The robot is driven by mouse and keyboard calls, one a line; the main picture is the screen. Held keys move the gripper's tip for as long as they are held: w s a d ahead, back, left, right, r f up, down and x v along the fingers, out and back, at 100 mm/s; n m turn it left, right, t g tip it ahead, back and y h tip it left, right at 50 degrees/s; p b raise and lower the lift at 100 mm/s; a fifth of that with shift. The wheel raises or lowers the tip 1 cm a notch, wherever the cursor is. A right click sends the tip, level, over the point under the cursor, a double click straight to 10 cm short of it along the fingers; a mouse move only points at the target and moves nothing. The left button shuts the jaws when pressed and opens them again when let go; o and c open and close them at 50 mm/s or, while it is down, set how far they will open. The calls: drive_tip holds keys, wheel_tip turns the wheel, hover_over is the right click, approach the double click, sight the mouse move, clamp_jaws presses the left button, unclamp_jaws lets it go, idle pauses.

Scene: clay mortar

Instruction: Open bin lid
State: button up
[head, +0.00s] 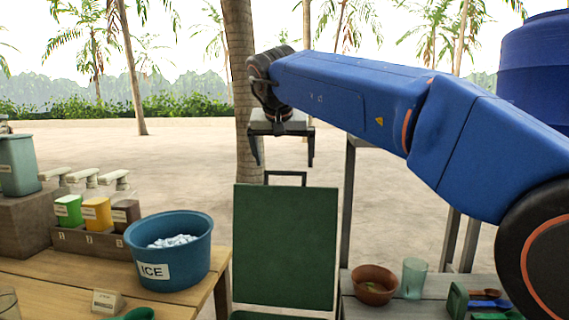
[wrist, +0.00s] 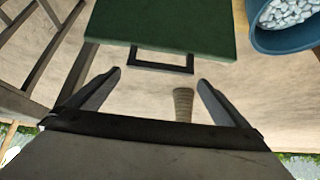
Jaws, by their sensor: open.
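The bin lid (head: 285,245) is a flat dark green panel in the middle of the head view. It looks steeply raised, with a strip of green (head: 275,315) below it at the frame's bottom edge. A dark, squared handle (head: 286,174) sticks up from its top edge. My gripper (head: 284,163) is open and empty just above the handle in the head view. In the wrist view the lid (wrist: 165,28) fills the top middle, and the handle (wrist: 160,67) lies just beyond and between the spread fingertips (wrist: 159,79). I see no contact. The inside of the bin is hidden.
A blue ice bucket (head: 168,251) stands on the wooden table (head: 60,285) left of the lid. To the right, a grey table (head: 350,300) holds a brown bowl (head: 374,284) and a glass (head: 413,278). A tree trunk (head: 240,70) rises behind.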

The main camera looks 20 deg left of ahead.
drive_tip(key=v, duration=1.5)
